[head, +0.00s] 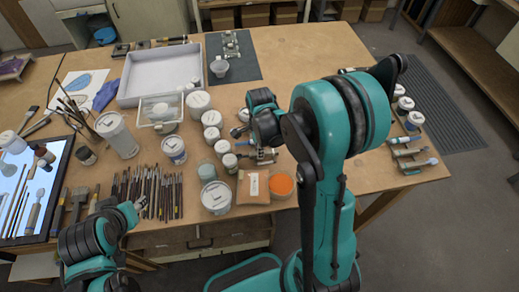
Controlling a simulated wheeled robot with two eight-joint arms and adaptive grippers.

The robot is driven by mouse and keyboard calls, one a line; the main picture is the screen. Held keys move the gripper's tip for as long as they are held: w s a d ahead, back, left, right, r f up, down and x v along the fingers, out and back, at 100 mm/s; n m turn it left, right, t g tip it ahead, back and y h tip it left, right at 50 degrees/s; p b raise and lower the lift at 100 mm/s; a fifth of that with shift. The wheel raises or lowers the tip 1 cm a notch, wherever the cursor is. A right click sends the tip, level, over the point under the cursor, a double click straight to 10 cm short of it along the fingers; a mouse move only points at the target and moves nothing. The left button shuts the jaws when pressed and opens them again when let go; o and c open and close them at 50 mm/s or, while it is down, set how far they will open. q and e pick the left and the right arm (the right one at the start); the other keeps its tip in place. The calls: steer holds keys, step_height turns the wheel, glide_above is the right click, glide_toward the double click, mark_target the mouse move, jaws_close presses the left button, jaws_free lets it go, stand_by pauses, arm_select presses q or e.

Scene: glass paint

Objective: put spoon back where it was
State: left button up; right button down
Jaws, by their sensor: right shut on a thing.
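My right gripper (262,155) is over the middle of the table, just right of the white jars, low near the tabletop. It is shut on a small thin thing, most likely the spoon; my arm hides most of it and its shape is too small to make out. My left gripper (137,205) is at the front left edge, beside the row of brushes. Its fingers are too small to tell open from shut.
White lidded jars (199,103) and a paint tub (216,196) crowd the middle. An orange-filled bowl (281,184) and a sponge-like block (252,188) stand at the front edge. Brushes (165,193) lie at front left. Tools (412,152) lie at the right edge. A grey tray (128,90) stands behind.

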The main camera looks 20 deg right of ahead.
steer(key=shift+f+b, duration=0.3)
steer(key=shift+b, duration=0.05)
stand_by(0.3)
steer(key=c, duration=1.3)
jaws_free()
steer(key=shift+c, duration=0.2)
steer(key=shift+r, duration=0.1)
step_height(320, 180, up, 12)
